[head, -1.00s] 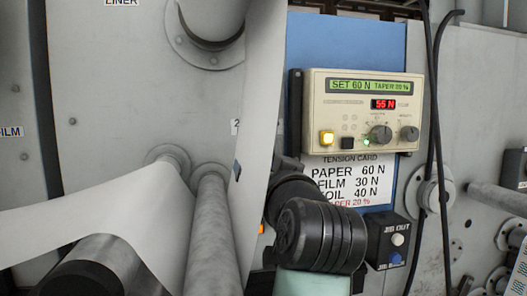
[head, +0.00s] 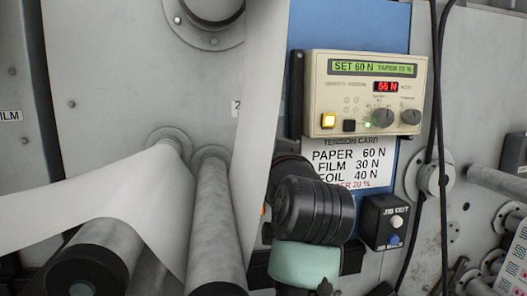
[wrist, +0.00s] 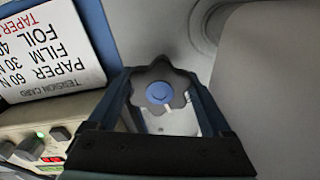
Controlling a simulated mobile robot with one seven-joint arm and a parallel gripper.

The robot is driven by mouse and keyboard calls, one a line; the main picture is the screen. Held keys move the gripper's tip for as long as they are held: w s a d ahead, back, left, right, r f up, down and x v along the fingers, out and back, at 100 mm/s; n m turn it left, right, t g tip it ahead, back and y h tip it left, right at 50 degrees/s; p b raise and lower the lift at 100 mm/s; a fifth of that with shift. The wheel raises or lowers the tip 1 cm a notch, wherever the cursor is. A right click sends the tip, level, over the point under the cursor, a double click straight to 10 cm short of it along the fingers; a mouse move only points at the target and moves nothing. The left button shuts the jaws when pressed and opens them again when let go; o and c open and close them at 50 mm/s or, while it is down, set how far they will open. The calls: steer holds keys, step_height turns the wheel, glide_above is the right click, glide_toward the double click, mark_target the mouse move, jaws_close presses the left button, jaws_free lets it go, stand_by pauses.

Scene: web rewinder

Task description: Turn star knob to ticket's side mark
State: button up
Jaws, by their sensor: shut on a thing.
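The star knob (wrist: 148,78) is dark grey with rounded lobes and a blue centre cap. A short white mark (wrist: 172,105) shows at its lower right in the wrist view. My gripper (wrist: 160,86) has one finger on each side of the knob and is shut on it. A pale plate (wrist: 180,122) shows behind the knob, partly hidden by the gripper. In the head view my own arm hides the knob and gripper. I cannot make out a ticket with a side mark for certain.
The tension controller (head: 345,68) shows SET 60 N above the tension card (head: 350,163). The jib switch box (head: 385,222) is right of my arm. Black cables (head: 433,120) hang further right. The white web (head: 105,195) and rollers (head: 213,230) fill the left.

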steer(key=shift+d+f+n+b, duration=0.15)
steer(key=shift+f+n+b, duration=0.15)
steer(key=shift+n+b, duration=0.8)
steer(key=n, duration=0.1)
steer(key=n+b, duration=0.1)
steer(key=shift+r+n, duration=0.25)
steer(key=shift+n, duration=0.15)
steer(key=o, duration=1.2)
steer(key=shift+w, duration=0.1)
steer(key=shift+c, duration=0.2)
steer(key=s+d+b, duration=0.2)
steer(key=s, duration=1)
steer(key=shift+s+d, duration=0.25)
steer(key=shift+s, duration=0.15)
